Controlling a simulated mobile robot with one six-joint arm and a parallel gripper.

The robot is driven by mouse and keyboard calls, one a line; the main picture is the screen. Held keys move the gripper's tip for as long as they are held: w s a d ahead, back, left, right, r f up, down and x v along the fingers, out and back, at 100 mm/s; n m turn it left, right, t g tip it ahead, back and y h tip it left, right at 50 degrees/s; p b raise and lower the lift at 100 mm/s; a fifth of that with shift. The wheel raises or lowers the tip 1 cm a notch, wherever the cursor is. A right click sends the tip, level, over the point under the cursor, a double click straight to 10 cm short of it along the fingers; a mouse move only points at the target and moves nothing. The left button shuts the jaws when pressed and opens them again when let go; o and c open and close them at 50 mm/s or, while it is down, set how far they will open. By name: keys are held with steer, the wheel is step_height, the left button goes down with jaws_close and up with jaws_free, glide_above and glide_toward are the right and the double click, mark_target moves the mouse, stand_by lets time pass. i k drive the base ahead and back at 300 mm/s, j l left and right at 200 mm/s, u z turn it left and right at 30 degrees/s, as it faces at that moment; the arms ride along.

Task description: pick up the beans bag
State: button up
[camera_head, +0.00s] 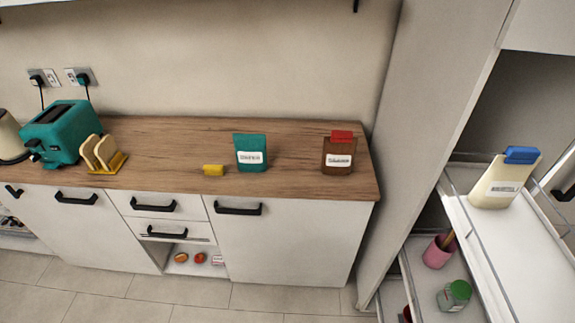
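Three labelled bags are in view, and their small label text is too blurred to read, so I cannot tell which is the beans bag. A teal bag (251,157) stands upright on the wooden counter. A brown bag (338,158) with a red clip (342,136) on its top stands near the counter's right end. A cream bag (497,188) with a blue clip (521,155) on its top stands, leaning a little in the picture, on the upper shelf of the pull-out rack at the right. My gripper is not in view.
A yellow clip (213,170) lies left of the teal bag. A teal toaster (65,133) and a toast rack (103,157) occupy the counter's left. The counter (295,150) is clear between the teal and brown bags. A tall cabinet panel (425,120) separates it from the extended rack (520,265).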

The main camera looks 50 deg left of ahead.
mark_target(338, 158)
steer(key=u, duration=1.45)
steer(key=i+j+z, duration=0.2)
steer(key=i+z, duration=0.2)
steer(key=i+j+z, duration=0.9)
steer(key=j+z, duration=0.3)
